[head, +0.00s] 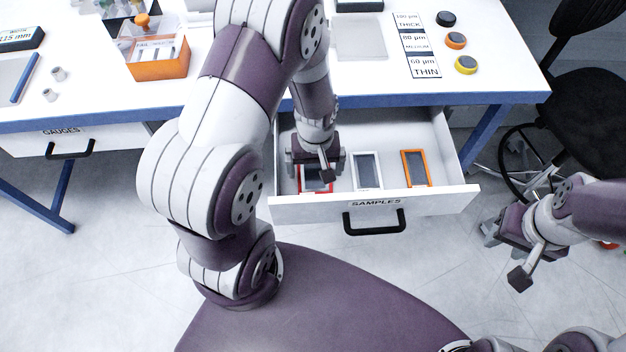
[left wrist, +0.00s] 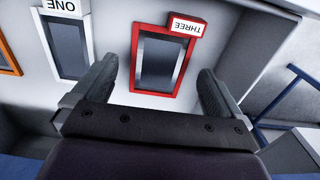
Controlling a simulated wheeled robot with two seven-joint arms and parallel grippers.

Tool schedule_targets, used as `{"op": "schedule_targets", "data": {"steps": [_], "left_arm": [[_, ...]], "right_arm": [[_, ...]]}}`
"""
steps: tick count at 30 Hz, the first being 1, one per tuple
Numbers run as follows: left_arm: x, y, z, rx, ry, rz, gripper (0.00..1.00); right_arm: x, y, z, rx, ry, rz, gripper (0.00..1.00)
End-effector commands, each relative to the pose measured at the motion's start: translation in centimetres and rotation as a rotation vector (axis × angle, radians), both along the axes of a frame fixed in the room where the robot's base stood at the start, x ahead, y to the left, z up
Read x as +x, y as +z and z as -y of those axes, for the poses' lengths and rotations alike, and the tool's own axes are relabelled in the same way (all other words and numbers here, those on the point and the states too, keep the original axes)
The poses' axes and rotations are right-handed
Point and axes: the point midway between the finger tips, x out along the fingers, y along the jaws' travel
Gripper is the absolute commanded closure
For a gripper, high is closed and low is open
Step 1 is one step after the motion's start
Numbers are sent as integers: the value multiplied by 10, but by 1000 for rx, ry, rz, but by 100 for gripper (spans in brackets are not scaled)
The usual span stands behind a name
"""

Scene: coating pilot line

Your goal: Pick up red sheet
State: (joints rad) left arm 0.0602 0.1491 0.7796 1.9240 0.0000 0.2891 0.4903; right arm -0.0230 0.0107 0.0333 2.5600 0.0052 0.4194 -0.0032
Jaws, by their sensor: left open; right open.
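The red sheet (left wrist: 162,60) is a red-framed panel with a grey middle and a tag reading THREE. It lies in the open SAMPLES drawer. In the head view its red edge (head: 316,190) shows partly below my left gripper (head: 316,172), which hides the rest. In the left wrist view my left gripper (left wrist: 157,92) is open, with one finger on each side of the red sheet and nothing held. Whether the fingertips touch it I cannot tell. My right gripper (head: 503,256) is open and empty, off to the right of the drawer.
A white-framed sheet (head: 368,170) tagged ONE and an orange-framed sheet (head: 415,167) lie to the right in the drawer (head: 450,196). The drawer walls surround them. The table (head: 500,75) stands behind; a black chair (head: 590,110) is at the right.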

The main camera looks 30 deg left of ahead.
Motion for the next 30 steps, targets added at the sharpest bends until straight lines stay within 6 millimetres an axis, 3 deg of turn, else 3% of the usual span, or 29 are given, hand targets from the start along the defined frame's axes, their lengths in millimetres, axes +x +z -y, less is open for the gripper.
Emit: {"op": "schedule_targets", "data": {"steps": [4, 12, 17, 25, 30], "left_arm": [[2, -27, -2, 0, 1, -2, 0], [3, -33, -2, 0, 0, 1, 0], [2, -33, -2, 1, 0, 1, 46], [3, -30, -2, 1, -1, 1, 46], [4, 3, -2, 0, -1, 6, 46]], "right_arm": [[0, -5, 0, 0, 0, 0, 57], [0, -5, 0, 0, 0, 0, 57], [0, -5, 0, 0, 0, 0, 57], [0, -4, 0, 0, 0, 0, 57], [0, 3, 0, 0, 0, 0, 57]]}}
